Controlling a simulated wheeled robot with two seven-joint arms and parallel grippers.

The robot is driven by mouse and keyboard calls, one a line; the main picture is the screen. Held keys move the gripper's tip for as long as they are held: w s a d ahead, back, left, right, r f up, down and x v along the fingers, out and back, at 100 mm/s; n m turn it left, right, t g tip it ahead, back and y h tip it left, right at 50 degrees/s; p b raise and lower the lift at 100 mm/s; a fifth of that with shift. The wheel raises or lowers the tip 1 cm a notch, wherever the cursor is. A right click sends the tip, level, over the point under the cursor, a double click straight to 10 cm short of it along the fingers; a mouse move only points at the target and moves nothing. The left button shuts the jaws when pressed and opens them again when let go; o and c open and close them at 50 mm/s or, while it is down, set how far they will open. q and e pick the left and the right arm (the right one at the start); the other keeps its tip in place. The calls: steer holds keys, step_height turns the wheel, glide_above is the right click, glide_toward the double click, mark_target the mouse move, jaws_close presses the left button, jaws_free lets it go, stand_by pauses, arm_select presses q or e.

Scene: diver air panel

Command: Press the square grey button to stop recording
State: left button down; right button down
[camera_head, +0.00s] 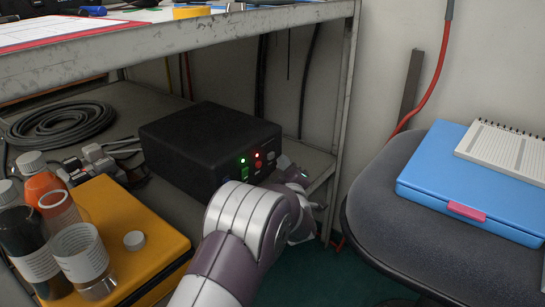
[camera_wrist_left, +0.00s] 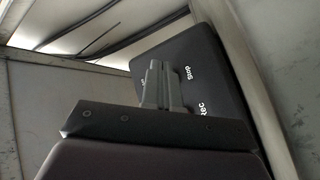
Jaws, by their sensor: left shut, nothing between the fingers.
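A black recorder box (camera_head: 205,140) sits on the lower shelf in the head view. Its front face has a lit green button, a lit red button and a small grey button (camera_head: 271,156) at the right end. My left gripper (camera_head: 284,163) is just right of this face, partly hidden by my own arm. In the left wrist view, the shut, empty fingers (camera_wrist_left: 158,72) point at the box (camera_wrist_left: 212,50), which shows the labels "Stop" and "Rec". The fingers cover part of the face, and the grey button is not clear there. I cannot tell whether they touch it. My right gripper is out of view.
The metal shelf (camera_head: 190,48) has a post just right of the box. A yellow case (camera_head: 150,240) with bottles on and beside it stands at front left. Coiled black cable (camera_head: 60,125) lies behind. A chair (camera_head: 385,220) with a blue folder is at right.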

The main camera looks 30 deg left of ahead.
arm_select(q)
steer(key=shift+a, duration=0.45)
steer(key=shift+a, duration=0.35)
stand_by(0.5)
steer(key=shift+d, duration=0.8)
steer(key=d+p, duration=0.1)
steer(key=d, duration=0.3)
steer(key=shift+s, duration=0.15)
steer(key=shift+d, duration=0.5)
stand_by(0.5)
